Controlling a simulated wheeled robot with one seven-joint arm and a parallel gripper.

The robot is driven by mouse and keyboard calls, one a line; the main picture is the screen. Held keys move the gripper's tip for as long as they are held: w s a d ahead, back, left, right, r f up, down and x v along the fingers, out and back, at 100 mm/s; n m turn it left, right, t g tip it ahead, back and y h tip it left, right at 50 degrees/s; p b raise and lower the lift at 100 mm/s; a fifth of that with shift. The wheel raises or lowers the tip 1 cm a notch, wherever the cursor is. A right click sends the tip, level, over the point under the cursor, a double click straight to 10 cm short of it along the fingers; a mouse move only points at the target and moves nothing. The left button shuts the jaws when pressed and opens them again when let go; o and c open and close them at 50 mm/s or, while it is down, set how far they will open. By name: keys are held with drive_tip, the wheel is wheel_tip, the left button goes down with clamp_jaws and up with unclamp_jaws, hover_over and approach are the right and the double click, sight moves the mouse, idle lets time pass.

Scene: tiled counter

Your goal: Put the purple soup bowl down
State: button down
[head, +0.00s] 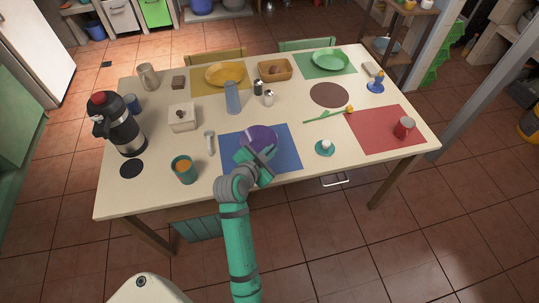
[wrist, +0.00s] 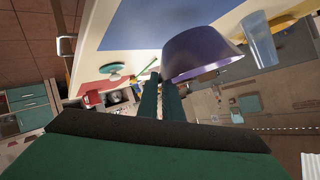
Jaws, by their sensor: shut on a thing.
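The purple soup bowl (head: 262,134) is over the blue placemat (head: 285,160) at the near middle of the table in the head view. My gripper (head: 262,152) is shut on the near side of the bowl. In the wrist view the bowl (wrist: 200,54) is at the fingertips of my gripper (wrist: 160,82), with the blue mat (wrist: 165,22) beside it. My arm hides part of the bowl and mat in the head view. I cannot tell whether the bowl touches the mat.
An egg cup (head: 325,148) is to the right. A blue glass (head: 233,97) and two shakers (head: 268,97) are behind. A black flask (head: 118,125) stands at the left edge.

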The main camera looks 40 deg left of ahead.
sight(259, 144)
drive_tip(key=shift+w+a+f, duration=0.35)
drive_tip(key=shift+w+f, duration=0.1)
drive_tip(key=shift+f, duration=0.15)
drive_tip(key=shift+w+a+f, duration=0.35)
drive_tip(key=shift+w+f, duration=0.05)
drive_tip(key=shift+f, duration=0.2)
drive_tip(key=shift+w+f, duration=0.1)
drive_tip(key=shift+f, duration=1.5)
drive_tip(key=c, duration=1.9)
unclamp_jaws()
drive_tip(key=shift+f, duration=0.1)
